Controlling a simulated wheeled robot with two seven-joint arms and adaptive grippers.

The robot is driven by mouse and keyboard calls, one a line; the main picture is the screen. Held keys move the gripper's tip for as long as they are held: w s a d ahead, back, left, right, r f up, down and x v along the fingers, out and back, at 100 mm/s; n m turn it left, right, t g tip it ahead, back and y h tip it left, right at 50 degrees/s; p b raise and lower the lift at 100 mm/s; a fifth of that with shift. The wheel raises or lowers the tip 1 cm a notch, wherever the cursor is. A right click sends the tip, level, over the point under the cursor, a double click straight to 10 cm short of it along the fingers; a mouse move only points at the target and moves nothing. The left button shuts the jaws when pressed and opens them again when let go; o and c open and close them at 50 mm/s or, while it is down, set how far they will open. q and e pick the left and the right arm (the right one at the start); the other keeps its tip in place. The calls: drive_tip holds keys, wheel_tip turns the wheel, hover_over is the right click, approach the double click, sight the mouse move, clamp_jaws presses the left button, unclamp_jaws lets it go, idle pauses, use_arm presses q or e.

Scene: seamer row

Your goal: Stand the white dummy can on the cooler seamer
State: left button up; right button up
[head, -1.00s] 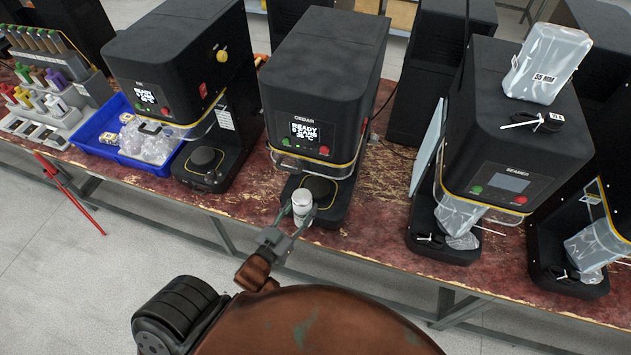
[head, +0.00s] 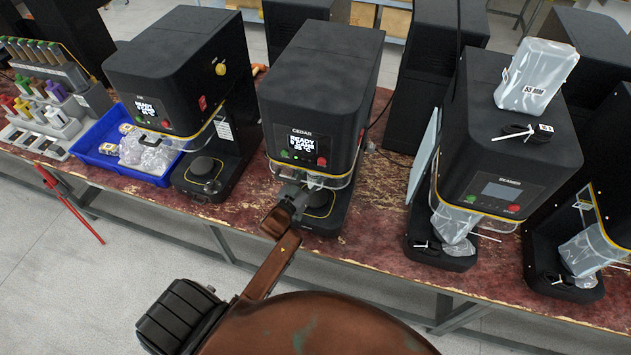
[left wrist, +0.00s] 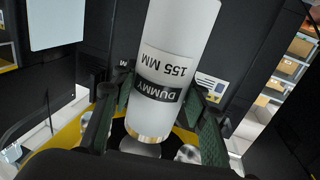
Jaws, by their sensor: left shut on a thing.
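My left gripper (head: 304,183) is shut on the white dummy can (left wrist: 182,40), in front of the CEDAR seamer (head: 318,100). In the left wrist view the can sits between the green-padded fingers (left wrist: 152,122); its "DUMMY 155 MM" label appears upside down. In the head view the can is mostly hidden by the gripper and the clear guard. The CEDAR seamer's round black plate (head: 319,200) shows below and right of the gripper. The FIR seamer (head: 170,75) stands to the left, its plate (head: 203,168) empty. Both displays read READY; their temperatures are too small to read surely. My right gripper is not in view.
A blue bin (head: 108,162) with clear bagged items stands left of FIR. Another seamer (head: 500,150) at right has a bag on top and a bagged item and cable ties at its base. The red worn bench (head: 375,235) is clear between CEDAR and it.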

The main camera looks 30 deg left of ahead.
sight(311, 186)
use_arm(q)
wheel_tip(311, 186, down, 2)
drive_tip(key=shift+s+f, duration=0.1)
drive_tip(key=shift+s, duration=0.05)
drive_tip(key=shift+d+f, duration=0.1)
drive_tip(key=shift+f, duration=0.35)
wheel_tip(311, 186, down, 3)
drive_tip(key=shift+f, duration=0.35)
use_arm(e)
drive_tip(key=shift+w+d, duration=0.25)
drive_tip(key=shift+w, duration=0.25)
use_arm(q)
drive_tip(key=shift+f, duration=0.1)
drive_tip(key=o, duration=1.3)
